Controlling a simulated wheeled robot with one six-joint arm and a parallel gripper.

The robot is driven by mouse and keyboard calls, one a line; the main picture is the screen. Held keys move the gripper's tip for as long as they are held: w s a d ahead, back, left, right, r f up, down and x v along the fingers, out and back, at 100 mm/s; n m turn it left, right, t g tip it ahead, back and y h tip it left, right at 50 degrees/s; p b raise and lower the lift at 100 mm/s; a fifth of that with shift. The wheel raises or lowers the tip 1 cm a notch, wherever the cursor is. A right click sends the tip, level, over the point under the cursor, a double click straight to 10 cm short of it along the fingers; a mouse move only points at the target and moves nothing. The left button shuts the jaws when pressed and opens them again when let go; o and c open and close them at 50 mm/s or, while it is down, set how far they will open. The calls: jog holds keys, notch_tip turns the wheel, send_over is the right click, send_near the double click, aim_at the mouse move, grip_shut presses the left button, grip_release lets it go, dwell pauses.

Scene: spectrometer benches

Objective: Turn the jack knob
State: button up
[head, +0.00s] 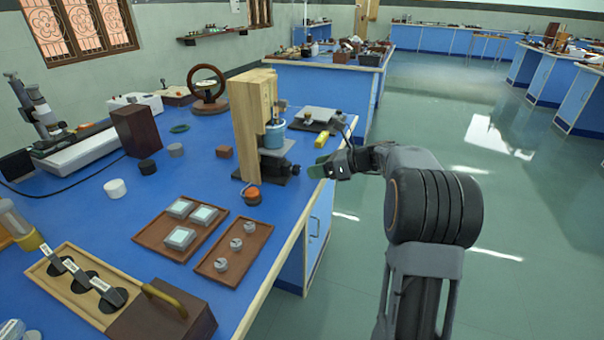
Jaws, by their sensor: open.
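A dark jack (268,172) stands at the bench's right edge, at the foot of a tall wooden stand (250,115). A blue cup (273,134) sits above it. A small black knob (296,169) sticks out from the jack's right side, toward my arm. My gripper (316,169) is just to the right of the knob, past the bench edge, with a green part at its tip. It is open, with a small gap seeming to lie between it and the knob. The fingertips are small in this view, and their exact alignment with the knob cannot be told.
An orange-topped round object (252,194) is in front of the stand. Wooden trays hold glass-topped squares (180,238) and small metal pieces (221,264). A yellow object (324,142) and grey device (314,118) lie behind the jack. Open floor (530,230) lies to the right.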

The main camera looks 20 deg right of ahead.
aim_at(299, 170)
jog(key=shift+b+x, duration=0.5)
jog(key=shift+x, duration=2.5)
jog(key=c, duration=0.9)
jog(key=shift+f+n+t+h+b, duration=0.25)
jog(key=shift+n+t+h+b, duration=0.25)
jog(key=shift+n+b, duration=0.65)
jog(key=shift+n+t+b, duration=0.25)
jog(key=shift+t+b, duration=0.05)
jog(key=shift+b, duration=0.25)
jog(key=shift+r, duration=0.2)
